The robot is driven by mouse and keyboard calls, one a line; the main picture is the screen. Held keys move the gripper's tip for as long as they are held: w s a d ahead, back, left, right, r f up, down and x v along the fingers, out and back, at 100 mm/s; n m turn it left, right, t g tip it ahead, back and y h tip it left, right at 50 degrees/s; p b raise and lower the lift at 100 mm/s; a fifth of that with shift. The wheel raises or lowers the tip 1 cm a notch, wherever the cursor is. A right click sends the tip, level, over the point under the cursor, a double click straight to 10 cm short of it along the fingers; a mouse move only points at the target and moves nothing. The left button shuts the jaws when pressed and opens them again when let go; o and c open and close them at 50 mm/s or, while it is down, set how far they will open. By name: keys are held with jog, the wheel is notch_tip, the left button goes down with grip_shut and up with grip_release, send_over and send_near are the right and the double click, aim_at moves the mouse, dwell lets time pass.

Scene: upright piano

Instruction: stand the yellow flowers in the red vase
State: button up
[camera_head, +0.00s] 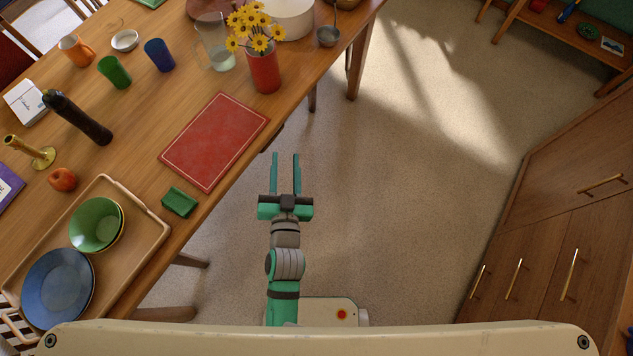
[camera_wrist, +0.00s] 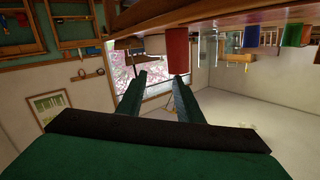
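The yellow flowers (camera_head: 254,24) stand upright in the red vase (camera_head: 264,73), their blooms above its rim. The vase stands on the wooden table near its right edge, beside a glass pitcher (camera_head: 214,42). My gripper (camera_head: 285,155) is open and empty, off the table's right edge and apart from the vase, lower in the picture. In the wrist view the red vase (camera_wrist: 177,50) shows beyond my open fingers (camera_wrist: 159,82); the blooms cannot be made out there.
A red board (camera_head: 215,140) and a green block (camera_head: 179,202) lie near the table (camera_head: 150,165) edge by my gripper. A white pot (camera_head: 293,18) and a ladle (camera_head: 328,36) are near the vase. Open floor (camera_head: 400,190) lies to the right, before wooden cabinets (camera_head: 560,220).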

jog(key=s+d+r+n, duration=0.1)
jog(key=s+d, duration=0.3)
jog(key=s, duration=0.7)
jog(key=s+d+n+g, duration=0.1)
jog(key=s+d, duration=0.3)
jog(key=s, duration=0.8)
jog(key=shift+r+h, duration=0.4)
